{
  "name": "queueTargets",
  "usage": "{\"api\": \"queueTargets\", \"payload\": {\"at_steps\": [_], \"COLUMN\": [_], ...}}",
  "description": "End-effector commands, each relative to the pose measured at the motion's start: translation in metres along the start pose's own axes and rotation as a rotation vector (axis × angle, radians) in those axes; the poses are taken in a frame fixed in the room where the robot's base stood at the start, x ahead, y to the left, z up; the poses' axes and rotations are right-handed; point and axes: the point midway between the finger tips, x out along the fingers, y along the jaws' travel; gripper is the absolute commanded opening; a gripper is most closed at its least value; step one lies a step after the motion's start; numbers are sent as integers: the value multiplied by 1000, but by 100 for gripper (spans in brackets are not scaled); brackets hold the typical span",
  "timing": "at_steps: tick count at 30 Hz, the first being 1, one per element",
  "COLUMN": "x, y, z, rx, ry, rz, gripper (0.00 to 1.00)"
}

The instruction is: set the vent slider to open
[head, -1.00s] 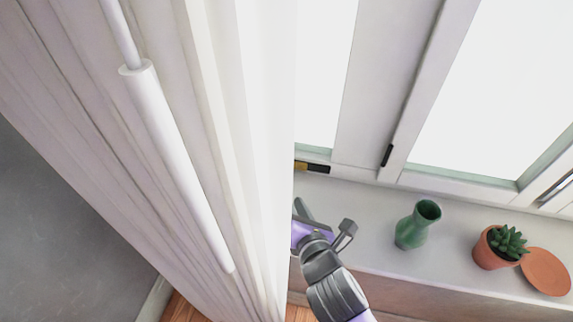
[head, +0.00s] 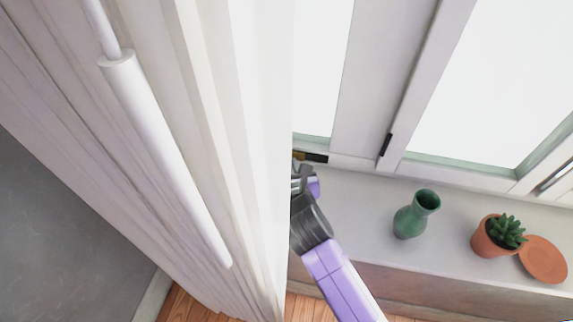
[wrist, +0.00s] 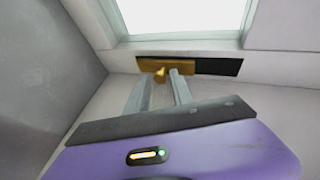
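The vent slider is a brass plate with a small round knob (wrist: 160,74), set in the low frame rail under the window in the wrist view. The brass covers the left part, and a black slot (wrist: 218,67) shows to its right. In the head view, the brass part (head: 299,156) is mostly hidden by the curtain, with the dark slot (head: 316,158) beside it. My gripper (wrist: 161,76) is open, its two grey fingertips on either side of the knob. I cannot tell whether either finger touches it. In the head view my gripper (head: 304,172) is partly behind the curtain edge.
A white curtain (head: 215,120) with a white rod (head: 165,150) fills the left. On the sill (head: 360,215) stand a green vase (head: 415,217), a potted succulent (head: 496,238) and a terracotta saucer (head: 544,262). The sill between my arm and the vase is clear.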

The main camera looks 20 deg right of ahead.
Motion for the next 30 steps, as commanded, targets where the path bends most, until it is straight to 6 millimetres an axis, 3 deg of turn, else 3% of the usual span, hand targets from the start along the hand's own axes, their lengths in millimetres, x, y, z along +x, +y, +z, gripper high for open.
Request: {"api": "queueTargets", "payload": {"at_steps": [11, 16, 30], "x": [8, 8, 7], "y": [0, 0, 0], "z": [0, 0, 0], "rx": [2, 2, 2], "ry": [0, 0, 0], "rz": [0, 0, 1], "gripper": [28, 0, 0]}}
